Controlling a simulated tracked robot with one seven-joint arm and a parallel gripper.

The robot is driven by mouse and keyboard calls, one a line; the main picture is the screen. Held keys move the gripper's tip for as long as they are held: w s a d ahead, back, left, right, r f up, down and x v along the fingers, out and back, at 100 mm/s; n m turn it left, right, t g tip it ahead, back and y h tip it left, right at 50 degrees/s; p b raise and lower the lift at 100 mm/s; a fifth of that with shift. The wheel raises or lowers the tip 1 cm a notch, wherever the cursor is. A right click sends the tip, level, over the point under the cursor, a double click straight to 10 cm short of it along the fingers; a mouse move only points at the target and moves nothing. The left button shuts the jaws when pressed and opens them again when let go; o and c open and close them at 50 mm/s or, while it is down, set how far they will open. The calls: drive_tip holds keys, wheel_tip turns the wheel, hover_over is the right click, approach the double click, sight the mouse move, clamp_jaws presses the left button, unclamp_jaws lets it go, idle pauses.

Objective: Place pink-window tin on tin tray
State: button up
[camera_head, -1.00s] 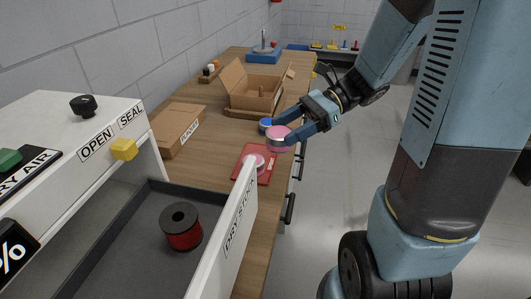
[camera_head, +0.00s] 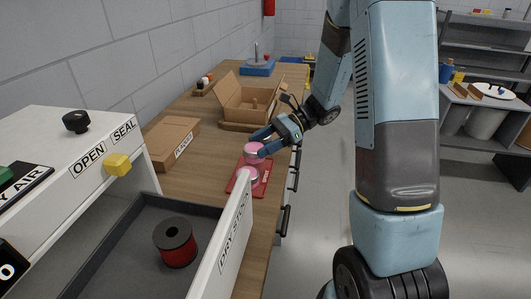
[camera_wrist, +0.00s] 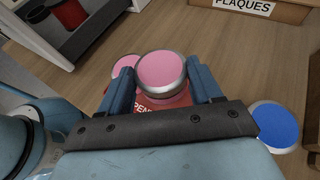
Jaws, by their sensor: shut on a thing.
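My gripper (camera_head: 258,144) is shut on a pink-topped silver tin (camera_head: 254,149). In the wrist view this tin (camera_wrist: 161,70) sits between the two blue fingers, pink face toward the camera. The red tin tray (camera_head: 262,183) lies on the wooden bench just below and nearer the camera. A second pink-topped tin (camera_head: 249,174) is on the tray, and it shows behind the left finger in the wrist view (camera_wrist: 124,66). The held tin appears above the tray's far part; the gap beneath it is hard to judge.
A blue-topped tin (camera_wrist: 275,124) stands right of my gripper in the wrist view. An open cardboard box (camera_head: 250,103) and a closed carton (camera_head: 171,141) are farther back. The open drawer's DRY STOCK front (camera_head: 235,228) rises near the tray; a red spool (camera_head: 175,243) lies inside.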

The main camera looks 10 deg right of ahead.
drive_tip(key=shift+w+f, duration=0.2)
drive_tip(key=shift+f, duration=0.1)
drive_tip(key=shift+w+f, duration=0.1)
drive_tip(key=shift+f, duration=1.5)
drive_tip(key=o, duration=1.1)
drive_tip(key=shift+o, duration=0.2)
